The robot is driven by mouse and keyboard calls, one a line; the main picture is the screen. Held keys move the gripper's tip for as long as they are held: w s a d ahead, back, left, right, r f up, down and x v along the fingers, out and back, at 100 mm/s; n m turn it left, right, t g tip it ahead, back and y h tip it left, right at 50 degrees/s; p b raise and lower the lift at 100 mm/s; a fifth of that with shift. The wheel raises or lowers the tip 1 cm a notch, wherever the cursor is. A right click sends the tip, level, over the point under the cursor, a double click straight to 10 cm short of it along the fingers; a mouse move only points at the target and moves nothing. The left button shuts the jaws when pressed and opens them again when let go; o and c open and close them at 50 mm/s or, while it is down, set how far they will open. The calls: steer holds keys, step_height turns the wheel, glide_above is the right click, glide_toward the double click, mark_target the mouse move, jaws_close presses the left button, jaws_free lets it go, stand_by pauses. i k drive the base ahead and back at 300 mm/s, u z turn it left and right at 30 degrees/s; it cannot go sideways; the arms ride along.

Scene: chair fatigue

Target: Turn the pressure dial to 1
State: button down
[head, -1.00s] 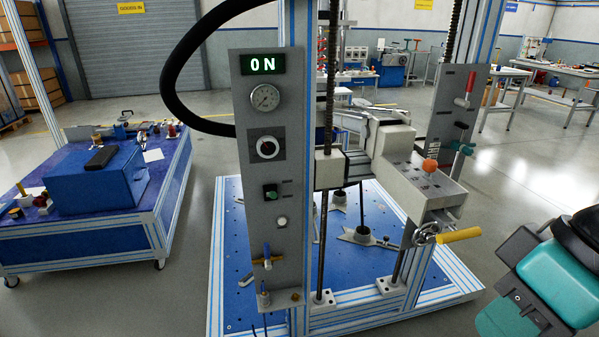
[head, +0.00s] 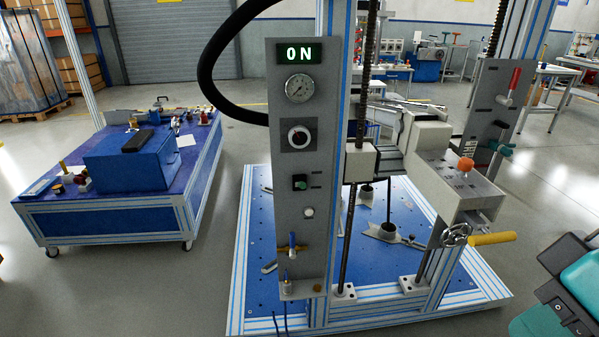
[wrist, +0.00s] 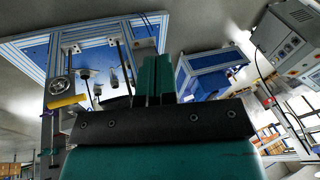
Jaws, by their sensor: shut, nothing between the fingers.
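A round knob (head: 299,136) with a pale ring sits on the upright grey panel (head: 312,220), on a dark square plate. It looks like the pressure dial; its setting is too small to read. Above it are a round pressure gauge (head: 299,87) and a lit display (head: 299,54) reading "ON". In the head view, part of my teal and black arm end shows at the lower right, well away from the panel. In the wrist view, my gripper (wrist: 155,75) has its teal fingers together and empty. I cannot make out the knob in the wrist view.
A green button (head: 300,182), a white button (head: 308,212) and a blue-handled valve (head: 292,243) are below the knob. The rig's yellow-handled handwheel (head: 457,234) juts out at right. A blue cart (head: 110,215) stands left, with open floor between.

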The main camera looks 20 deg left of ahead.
mark_target(298, 136)
steer(key=z, duration=0.5)
steer(key=k, duration=1.25)
steer(key=i, duration=0.35)
steer(key=u, duration=0.6)
steer(key=i, duration=1.2)
steer(key=z, duration=0.45)
